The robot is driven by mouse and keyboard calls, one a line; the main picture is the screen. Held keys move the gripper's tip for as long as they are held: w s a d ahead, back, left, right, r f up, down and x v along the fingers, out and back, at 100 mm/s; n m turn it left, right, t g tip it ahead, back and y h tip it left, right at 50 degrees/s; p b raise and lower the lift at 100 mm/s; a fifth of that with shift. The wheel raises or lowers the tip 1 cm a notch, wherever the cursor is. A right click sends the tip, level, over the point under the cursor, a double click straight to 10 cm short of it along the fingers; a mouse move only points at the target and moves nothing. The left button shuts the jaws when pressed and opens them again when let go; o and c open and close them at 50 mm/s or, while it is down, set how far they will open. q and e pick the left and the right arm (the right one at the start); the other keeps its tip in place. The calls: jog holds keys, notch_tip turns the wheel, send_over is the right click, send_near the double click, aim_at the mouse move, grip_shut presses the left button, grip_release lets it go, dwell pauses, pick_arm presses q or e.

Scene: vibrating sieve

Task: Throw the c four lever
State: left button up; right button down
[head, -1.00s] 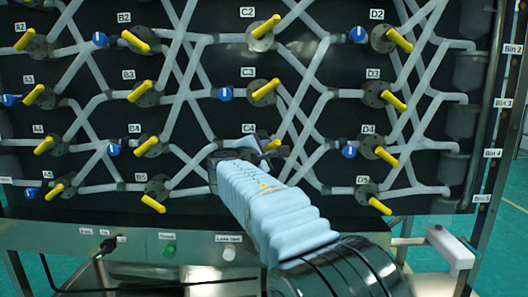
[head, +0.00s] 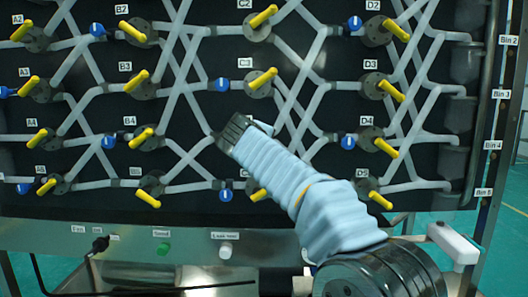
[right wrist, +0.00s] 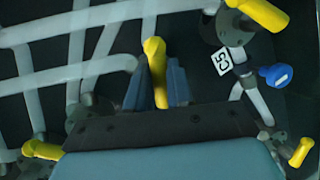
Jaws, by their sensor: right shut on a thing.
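The C4 lever is hidden in the head view behind my right gripper (head: 236,130) and its blue-sleeved arm. In the right wrist view a yellow lever (right wrist: 155,50), which I take to be C4, stands between the two fingers of my right gripper (right wrist: 161,84). The fingers are shut on it, and its outer end sticks out past the fingertips. The C4 label is covered now. A C5 label (right wrist: 221,59) shows to the right in the right wrist view. My left gripper is not in view.
Other yellow levers surround it: C3 (head: 262,77) above, the partly hidden C5 (head: 258,193) below, B4 (head: 141,138) to the left and D4 (head: 386,147) to the right. A blue handle (head: 226,195) is below the gripper. Pale pipes cross the dark panel.

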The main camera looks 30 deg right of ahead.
jog(key=shift+w+a+f+m+y+b, duration=0.1)
jog(key=shift+a+m+y+b, duration=0.1)
jog(key=shift+m+y+b, duration=0.35)
jog(key=shift+m+t, duration=0.25)
jog(key=shift+t, duration=0.05)
jog(key=c, duration=1.1)
grip_release()
jog(key=shift+w+a, duration=0.1)
jog(key=shift+o, duration=0.4)
jog(key=b+v, duration=0.2)
jog(key=v, duration=1.1)
jog(key=shift+s+a+r, duration=0.15)
jog(key=shift+s+r, duration=0.05)
jog(key=shift+s, duration=0.1)
